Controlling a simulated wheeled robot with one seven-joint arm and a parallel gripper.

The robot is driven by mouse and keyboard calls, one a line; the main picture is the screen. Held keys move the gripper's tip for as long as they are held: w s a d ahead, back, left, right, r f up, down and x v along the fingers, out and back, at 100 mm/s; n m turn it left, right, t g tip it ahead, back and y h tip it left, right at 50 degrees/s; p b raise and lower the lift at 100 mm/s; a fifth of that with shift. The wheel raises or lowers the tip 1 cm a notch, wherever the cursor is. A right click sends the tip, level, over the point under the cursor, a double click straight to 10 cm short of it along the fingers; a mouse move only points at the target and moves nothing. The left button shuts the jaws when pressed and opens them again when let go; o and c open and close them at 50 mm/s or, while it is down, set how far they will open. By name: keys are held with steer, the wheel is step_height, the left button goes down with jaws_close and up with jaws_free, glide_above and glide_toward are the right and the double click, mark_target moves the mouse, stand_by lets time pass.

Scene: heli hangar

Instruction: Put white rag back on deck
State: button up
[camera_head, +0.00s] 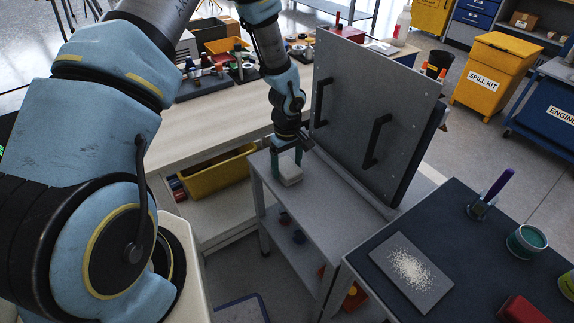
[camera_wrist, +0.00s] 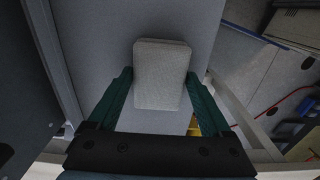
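The white rag (camera_head: 289,174) is a small pale folded block at the left end of a narrow grey table top (camera_head: 325,190), low in front of me. My gripper (camera_head: 287,160) points down at it with its two green fingers apart. In the wrist view the rag (camera_wrist: 162,75) lies between the fingertips (camera_wrist: 160,78), which come close to its left and right edges. I cannot tell whether they press on it, or whether it rests on the surface. No surface is marked as the deck.
A grey upright panel (camera_head: 370,110) with black handles stands right of my gripper. A dark table (camera_head: 465,235) at the right holds a grey plate (camera_head: 411,271) with pale grains, a green-filled cup (camera_head: 526,241) and a red object (camera_head: 522,311). A yellow bin (camera_head: 220,172) sits under the wooden bench (camera_head: 190,130).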

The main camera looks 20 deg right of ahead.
mark_target(287, 167)
steer(key=shift+o, duration=1)
steer(key=shift+r, duration=0.15)
step_height(287, 167, up, 12)
steer(key=b, duration=0.2)
steer(key=w+a+r+m, duration=0.1)
steer(key=a+r, duration=0.2)
steer(key=a, duration=0.4)
steer(key=w+a+r, duration=0.1)
steer(key=a+r, duration=0.3)
steer(key=a, duration=0.3)
steer(key=s+a+r+m, duration=0.1)
steer(key=s+a+r, duration=0.1)
steer(key=a, duration=0.6)
steer(key=s+a+r+m+t, duration=0.1)
steer(key=s+a+r, duration=0.1)
steer(key=a, duration=0.6)
steer(key=shift+s+a+r+t, duration=0.15)
steer(key=shift+s+r+t, duration=0.2)
steer(key=shift+s, duration=0.5)
